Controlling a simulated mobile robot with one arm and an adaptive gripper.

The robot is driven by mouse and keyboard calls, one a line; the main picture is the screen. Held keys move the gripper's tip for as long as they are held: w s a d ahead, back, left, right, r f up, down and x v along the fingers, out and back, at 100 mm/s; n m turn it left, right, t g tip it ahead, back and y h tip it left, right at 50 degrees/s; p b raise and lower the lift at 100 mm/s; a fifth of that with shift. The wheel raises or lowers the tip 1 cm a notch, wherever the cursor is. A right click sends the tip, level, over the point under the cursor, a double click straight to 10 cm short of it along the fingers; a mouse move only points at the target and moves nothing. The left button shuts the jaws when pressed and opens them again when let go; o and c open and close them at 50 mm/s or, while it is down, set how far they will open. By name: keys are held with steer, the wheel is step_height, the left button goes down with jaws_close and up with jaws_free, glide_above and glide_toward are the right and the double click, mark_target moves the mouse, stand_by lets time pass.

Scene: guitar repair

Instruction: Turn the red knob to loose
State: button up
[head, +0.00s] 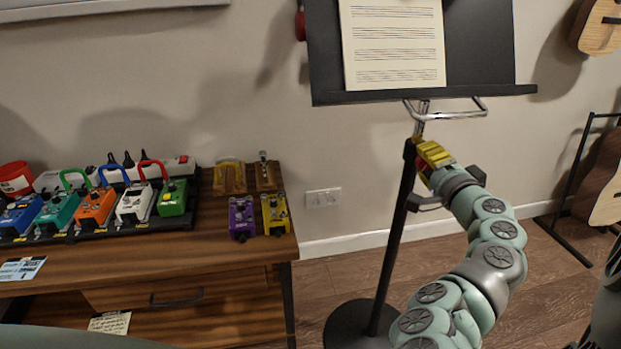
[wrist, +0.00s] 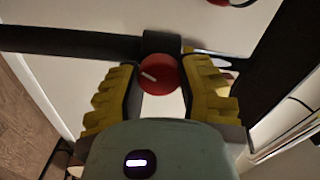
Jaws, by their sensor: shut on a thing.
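The red knob (wrist: 159,75) sits on the black collar of the music stand, with a pale line across its face that slants in the wrist view. My gripper (wrist: 161,84) has its yellow ridged fingers on both sides of the knob and is shut on it. In the head view my gripper (head: 432,154) is at the stand's post, just below the desk. The knob is mostly hidden there by the fingers. The music stand (head: 392,245) stands upright with a sheet of staves (head: 395,45) on its black desk.
A wooden table (head: 230,262) at the left carries several coloured pedals, with a purple pedal (head: 241,218) and a yellow pedal (head: 275,213) near its right edge. The stand's round base (head: 350,325) is on the floor. Guitars (head: 600,30) are at the right.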

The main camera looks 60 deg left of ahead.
steer(key=shift+s+f, duration=0.1)
steer(key=shift+f, duration=0.05)
steer(key=o, duration=1.2)
steer(key=shift+a, duration=0.1)
steer(key=v, duration=1.2)
